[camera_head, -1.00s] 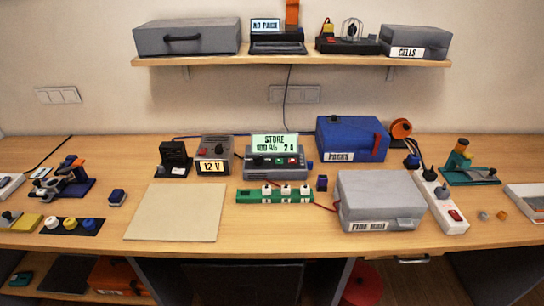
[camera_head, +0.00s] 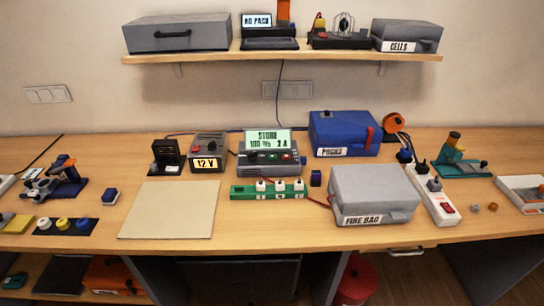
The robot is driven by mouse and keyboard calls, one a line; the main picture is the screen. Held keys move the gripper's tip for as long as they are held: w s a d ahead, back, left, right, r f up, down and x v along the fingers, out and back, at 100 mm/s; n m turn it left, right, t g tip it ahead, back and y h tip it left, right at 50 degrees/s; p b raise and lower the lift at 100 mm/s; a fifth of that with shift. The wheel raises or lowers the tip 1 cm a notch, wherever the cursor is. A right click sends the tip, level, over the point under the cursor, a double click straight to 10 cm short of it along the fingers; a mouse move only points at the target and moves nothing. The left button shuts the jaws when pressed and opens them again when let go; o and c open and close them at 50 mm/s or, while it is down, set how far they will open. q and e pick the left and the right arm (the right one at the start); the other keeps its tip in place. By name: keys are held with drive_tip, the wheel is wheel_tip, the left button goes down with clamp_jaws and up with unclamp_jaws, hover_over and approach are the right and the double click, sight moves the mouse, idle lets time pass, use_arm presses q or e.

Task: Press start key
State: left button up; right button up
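The charger (camera_head: 270,165) stands at the middle of the bench, with a lit green display (camera_head: 268,138) reading "STORE" and what looks like "100 %" and "2 A". A row of small keys is on its front face, among them a green one (camera_head: 273,156) and a red one (camera_head: 286,156). Which of them is the start key is too small to read. Neither of my grippers is in the head view, and nothing touches the charger.
A green board with white plugs (camera_head: 240,191) lies in front of the charger. A 12 V supply (camera_head: 208,146) stands to its left, a blue PACKS box (camera_head: 340,135) to its right. The grey FIRE BAG box (camera_head: 370,192) is front right. A beige mat (camera_head: 168,210) lies bare.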

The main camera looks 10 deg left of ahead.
use_arm(q)
clamp_jaws()
idle(1.1)
